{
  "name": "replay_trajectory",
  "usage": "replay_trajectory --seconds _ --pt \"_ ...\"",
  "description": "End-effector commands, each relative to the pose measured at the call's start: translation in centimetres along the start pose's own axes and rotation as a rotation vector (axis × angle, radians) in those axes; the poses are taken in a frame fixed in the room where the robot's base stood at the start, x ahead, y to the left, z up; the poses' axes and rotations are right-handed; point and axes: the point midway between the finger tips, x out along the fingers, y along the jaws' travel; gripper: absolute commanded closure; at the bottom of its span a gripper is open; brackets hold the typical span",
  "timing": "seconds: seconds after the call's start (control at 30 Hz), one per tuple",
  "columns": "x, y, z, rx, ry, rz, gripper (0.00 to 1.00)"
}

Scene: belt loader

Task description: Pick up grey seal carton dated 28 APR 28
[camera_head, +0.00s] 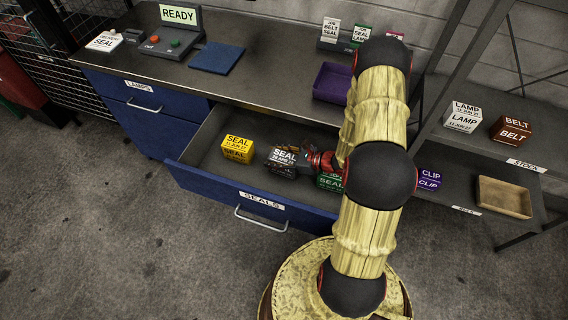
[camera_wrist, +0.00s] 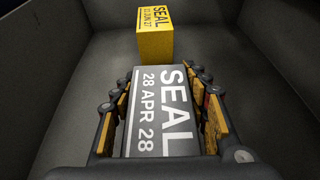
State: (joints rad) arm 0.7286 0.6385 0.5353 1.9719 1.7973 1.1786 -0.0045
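The grey seal carton (camera_head: 284,160), its label reading SEAL 28 APR 28, sits in the open blue SEALS drawer (camera_head: 195,165). In the wrist view the carton (camera_wrist: 160,112) lies between the two fingers of my gripper (camera_wrist: 162,110). The fingers stand along its left and right sides with what look like narrow gaps. In the head view my gripper (camera_head: 312,160) reaches the carton from the right. A yellow seal carton (camera_head: 237,148), dated 11 JUN 27 in the wrist view (camera_wrist: 155,35), stands beyond it.
A green seal carton (camera_head: 329,183) is in the drawer to the right, partly hidden by my arm. The bench (camera_head: 270,75) above holds a READY console (camera_head: 175,35), a blue mat (camera_head: 215,58) and a purple tray (camera_head: 331,83).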

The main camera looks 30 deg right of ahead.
Motion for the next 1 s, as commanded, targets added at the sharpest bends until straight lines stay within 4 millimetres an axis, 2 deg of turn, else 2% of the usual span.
replay_trajectory --seconds 0.47,0.77,1.0 --pt "0.0 0.0 0.0 0.0 0.0 0.0 0.83" --pt "-0.1 0.0 0.3 0.0 0.0 0.0 0.83" --pt "-1.1 -0.1 2.7 -0.003 -0.001 0.0 0.83"
